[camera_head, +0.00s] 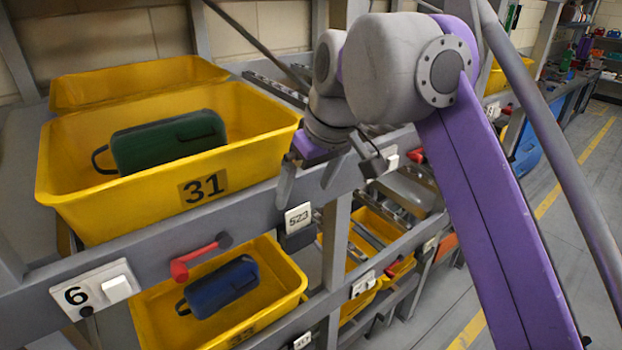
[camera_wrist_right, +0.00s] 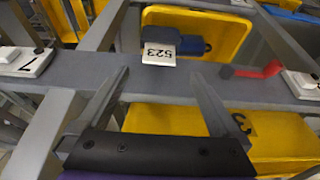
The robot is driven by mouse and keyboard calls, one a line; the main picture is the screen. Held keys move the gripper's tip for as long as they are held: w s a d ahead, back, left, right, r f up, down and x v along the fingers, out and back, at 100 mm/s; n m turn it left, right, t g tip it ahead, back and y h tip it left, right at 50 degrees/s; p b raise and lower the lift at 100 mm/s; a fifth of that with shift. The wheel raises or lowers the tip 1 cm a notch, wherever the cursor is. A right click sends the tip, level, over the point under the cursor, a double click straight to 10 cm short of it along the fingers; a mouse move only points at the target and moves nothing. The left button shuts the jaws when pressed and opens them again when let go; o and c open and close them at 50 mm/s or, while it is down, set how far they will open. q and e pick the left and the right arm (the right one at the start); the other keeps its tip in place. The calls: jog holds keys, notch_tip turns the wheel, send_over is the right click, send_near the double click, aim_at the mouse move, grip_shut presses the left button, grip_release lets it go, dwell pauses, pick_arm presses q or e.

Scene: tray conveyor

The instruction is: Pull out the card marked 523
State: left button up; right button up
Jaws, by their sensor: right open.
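The white card marked 523 (camera_head: 298,217) sits in a dark holder on the grey rack beam. In the right wrist view the card (camera_wrist_right: 159,54) shows beyond the fingertips, roughly centred between them. My right gripper (camera_head: 305,190) is open and empty, its fingers pointing down just above the card in the head view. The gripper also shows in the right wrist view (camera_wrist_right: 160,76), with both fingers apart and a gap between them and the card. My left gripper is not in view.
A yellow tray marked 31 (camera_head: 143,203) holds a green case (camera_head: 168,141). A lower yellow tray (camera_head: 160,325) holds a blue case (camera_head: 222,288). A red lever (camera_head: 195,261) sticks out from the beam left of the card. A card marked 6 (camera_head: 78,294) is farther left. The aisle at right is clear.

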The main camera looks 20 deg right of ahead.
aim_at(298, 208)
jog(key=b+x, duration=0.1)
jog(key=x, duration=0.6)
jog(key=shift+d+f, duration=0.1)
jog(key=shift+f, duration=0.2)
jog(key=shift+c, duration=0.2)
jog(key=c, duration=1.3)
jog(key=shift+r, duration=0.15)
jog(key=shift+c, duration=0.2)
jog(key=shift+r, duration=0.1)
jog(key=shift+r+p, duration=2.15)
jog(key=shift+r, duration=0.15)
jog(key=shift+r, duration=0.2)
